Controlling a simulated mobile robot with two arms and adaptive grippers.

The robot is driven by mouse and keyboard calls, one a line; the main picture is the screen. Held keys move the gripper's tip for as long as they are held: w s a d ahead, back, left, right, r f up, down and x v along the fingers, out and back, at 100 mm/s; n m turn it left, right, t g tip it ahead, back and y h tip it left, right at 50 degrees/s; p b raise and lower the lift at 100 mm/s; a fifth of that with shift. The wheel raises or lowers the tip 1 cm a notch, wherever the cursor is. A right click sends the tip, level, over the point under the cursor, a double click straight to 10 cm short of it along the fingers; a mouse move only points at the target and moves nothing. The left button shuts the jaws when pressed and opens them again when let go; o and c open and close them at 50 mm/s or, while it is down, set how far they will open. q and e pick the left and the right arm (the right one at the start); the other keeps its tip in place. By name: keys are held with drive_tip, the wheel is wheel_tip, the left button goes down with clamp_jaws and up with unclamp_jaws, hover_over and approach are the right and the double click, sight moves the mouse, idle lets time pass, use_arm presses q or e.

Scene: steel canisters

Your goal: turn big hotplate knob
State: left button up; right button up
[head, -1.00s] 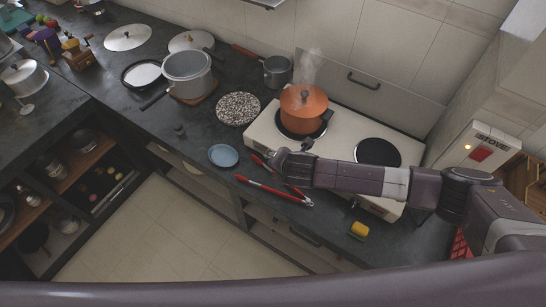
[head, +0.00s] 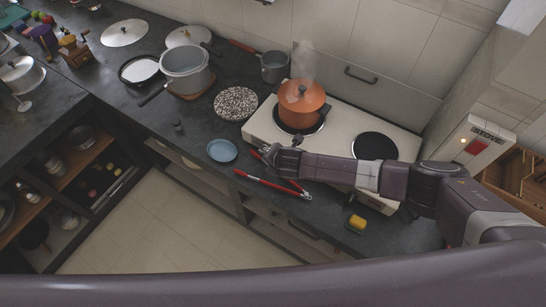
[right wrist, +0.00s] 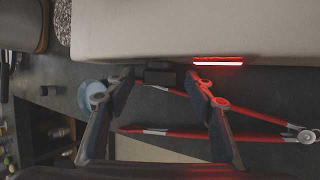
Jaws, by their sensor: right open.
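The white two-plate stove (head: 341,136) stands on the dark counter. An orange pot (head: 300,100) sits on its left plate; the right plate (head: 375,146) is bare. My right gripper (head: 270,154) is at the front edge of the stove, below the pot, and hides the knob there. In the right wrist view, my right gripper (right wrist: 160,78) is open, with a black knob (right wrist: 160,73) between its fingertips on the stove's front. I cannot tell whether either finger touches it. A red light strip (right wrist: 218,63) glows to the knob's right. My left gripper is not in view.
Red tongs (head: 262,183) lie on the counter just below my right gripper, near a blue plate (head: 222,150). A speckled round board (head: 236,103) is left of the stove.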

drive_tip(key=c, duration=1.2)
drive_tip(key=shift+o, duration=0.2)
drive_tip(key=shift+s+d+f, duration=0.15)
drive_tip(key=shift+t+y+b, duration=0.4)
drive_tip(key=shift+y+b, duration=0.05)
drive_tip(key=shift+y, duration=0.05)
drive_tip(key=o, duration=1.2)
drive_tip(key=shift+c, duration=0.2)
drive_tip(key=shift+r, duration=0.2)
drive_tip(key=v, duration=1.1)
drive_tip(key=shift+s+r, duration=0.25)
drive_tip(key=shift+r, duration=0.05)
drive_tip(key=shift+d, duration=0.1)
